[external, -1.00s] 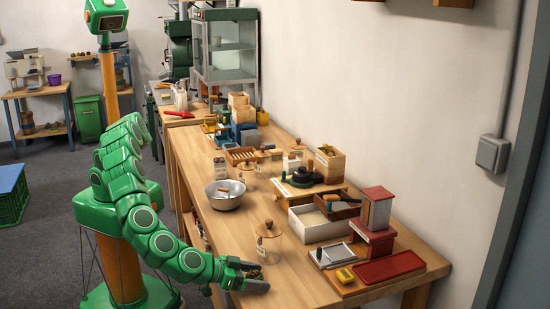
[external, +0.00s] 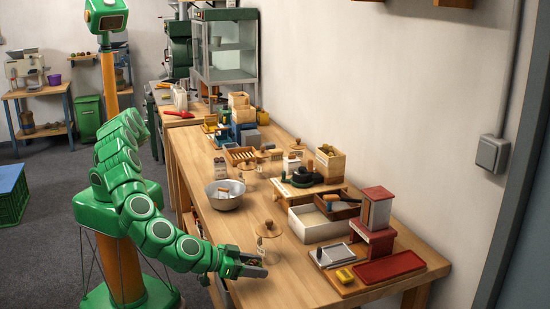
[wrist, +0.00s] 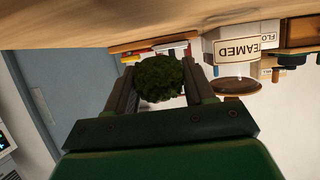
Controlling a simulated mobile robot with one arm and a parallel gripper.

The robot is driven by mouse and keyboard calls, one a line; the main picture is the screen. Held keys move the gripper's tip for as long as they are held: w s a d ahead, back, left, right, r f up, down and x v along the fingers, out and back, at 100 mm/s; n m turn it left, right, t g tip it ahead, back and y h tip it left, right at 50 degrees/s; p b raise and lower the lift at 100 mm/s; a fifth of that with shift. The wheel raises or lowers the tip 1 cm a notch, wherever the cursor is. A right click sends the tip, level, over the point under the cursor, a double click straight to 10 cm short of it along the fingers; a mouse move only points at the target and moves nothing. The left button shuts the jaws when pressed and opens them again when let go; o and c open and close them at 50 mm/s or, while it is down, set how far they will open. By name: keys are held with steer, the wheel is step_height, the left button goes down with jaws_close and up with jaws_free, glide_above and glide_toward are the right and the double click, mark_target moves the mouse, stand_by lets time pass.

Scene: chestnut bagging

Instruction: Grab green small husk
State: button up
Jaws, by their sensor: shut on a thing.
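A small, round, dark green husk (wrist: 158,78) with a rough surface sits between the two fingers of my gripper (wrist: 157,85) in the wrist view. The fingers press on it from both sides. In the external view my gripper (external: 254,264) is over the near left edge of the wooden table (external: 285,280). It appears raised a little above the tabletop. The husk is mostly hidden by the fingers there.
A lidded glass jar (external: 268,238) stands close behind my gripper. A metal bowl (external: 225,196) is farther back on the left. A red tray (external: 390,267) and a small grey tray (external: 336,256) lie to the right. The front tabletop between is clear.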

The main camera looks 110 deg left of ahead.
steer(key=s+a+r, duration=0.3)
steer(key=s+r, duration=0.6)
steer(key=s, duration=0.4)
steer(key=shift+s+a+r, duration=0.15)
steer(key=shift+a+r, duration=0.05)
steer(key=shift+a, duration=0.2)
